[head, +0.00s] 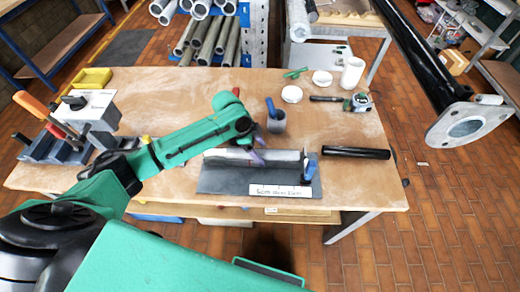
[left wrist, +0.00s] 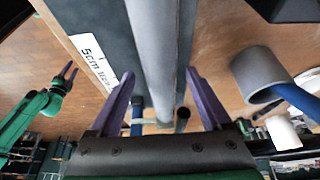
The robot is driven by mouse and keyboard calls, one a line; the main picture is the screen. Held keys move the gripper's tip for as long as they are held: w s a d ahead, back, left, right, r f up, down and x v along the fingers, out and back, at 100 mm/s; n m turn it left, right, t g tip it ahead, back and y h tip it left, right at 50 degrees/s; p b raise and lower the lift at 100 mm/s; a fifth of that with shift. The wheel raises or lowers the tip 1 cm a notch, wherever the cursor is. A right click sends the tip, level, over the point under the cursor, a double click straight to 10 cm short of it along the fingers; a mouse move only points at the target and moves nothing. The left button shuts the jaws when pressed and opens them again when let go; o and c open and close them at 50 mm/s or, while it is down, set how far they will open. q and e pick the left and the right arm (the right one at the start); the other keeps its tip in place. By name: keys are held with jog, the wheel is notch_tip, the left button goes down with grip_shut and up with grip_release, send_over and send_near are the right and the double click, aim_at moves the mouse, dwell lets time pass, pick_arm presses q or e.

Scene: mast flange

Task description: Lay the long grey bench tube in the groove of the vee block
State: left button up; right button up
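The long grey tube (head: 280,155) lies lengthwise along the back of a dark grey base with a white label (head: 278,191). I take this base (head: 225,182) to be the vee block; the tube hides the groove, so I cannot tell how it seats. My left gripper (head: 260,156) is at the tube's middle. In the left wrist view its purple fingers (left wrist: 160,85) stand apart on either side of the tube (left wrist: 155,40), with gaps. My right gripper (left wrist: 69,72) shows small in the left wrist view, its fingers apart and empty; the head view does not show it.
A blue upright piece (head: 309,168) stands at the base's right end. A black tube (head: 356,152) lies to its right. A grey cup (head: 277,122) stands close behind the gripper. A flanged black mast (head: 425,65) reaches in at upper right.

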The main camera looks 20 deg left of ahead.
pick_arm(q)
jog(key=b+v, duration=0.2)
jog(key=v, duration=1.2)
jog(key=shift+r, duration=0.25)
